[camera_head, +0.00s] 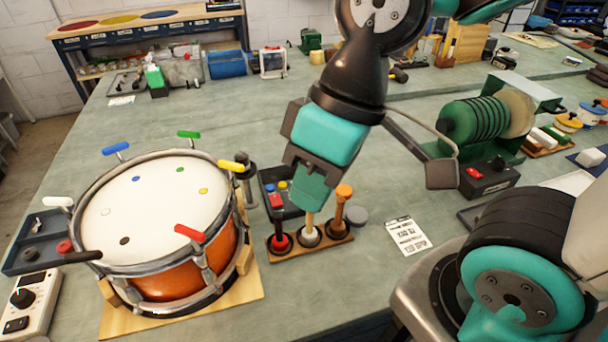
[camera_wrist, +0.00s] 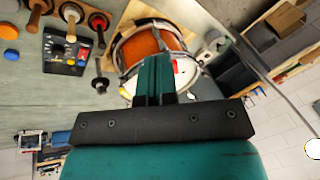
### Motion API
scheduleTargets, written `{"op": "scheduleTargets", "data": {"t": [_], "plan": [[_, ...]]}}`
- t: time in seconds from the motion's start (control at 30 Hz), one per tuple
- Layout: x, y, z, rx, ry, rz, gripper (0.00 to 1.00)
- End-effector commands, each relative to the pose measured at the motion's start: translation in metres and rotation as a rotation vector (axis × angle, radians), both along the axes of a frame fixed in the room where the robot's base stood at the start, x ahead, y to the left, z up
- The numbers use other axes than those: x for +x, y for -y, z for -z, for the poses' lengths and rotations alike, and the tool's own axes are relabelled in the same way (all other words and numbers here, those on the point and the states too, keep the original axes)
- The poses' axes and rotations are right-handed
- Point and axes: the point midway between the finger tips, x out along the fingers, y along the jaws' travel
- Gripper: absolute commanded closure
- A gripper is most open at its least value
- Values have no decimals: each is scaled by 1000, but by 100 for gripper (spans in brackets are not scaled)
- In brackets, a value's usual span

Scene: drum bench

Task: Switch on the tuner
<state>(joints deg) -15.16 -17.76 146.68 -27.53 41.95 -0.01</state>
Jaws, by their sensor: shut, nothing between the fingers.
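My gripper (camera_head: 309,201) is shut and empty, above a small tool rack right of the drum, far from the cream box. Its shut fingers also show in the wrist view (camera_wrist: 155,82), pointing towards the drum.
The orange drum (camera_head: 168,276) with coloured handles stands between my gripper and the cream box. A green spool machine (camera_head: 480,125) is at right.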

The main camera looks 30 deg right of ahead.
Motion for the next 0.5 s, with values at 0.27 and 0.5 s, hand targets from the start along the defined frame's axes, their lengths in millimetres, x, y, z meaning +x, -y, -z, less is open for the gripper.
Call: {"op": "scheduleTargets", "data": {"t": [0.27, 0.5], "plan": [[0, 0, 0, 0, 0, -1, 100], [12, 0, -1, -13, 5, -26, 100]]}}
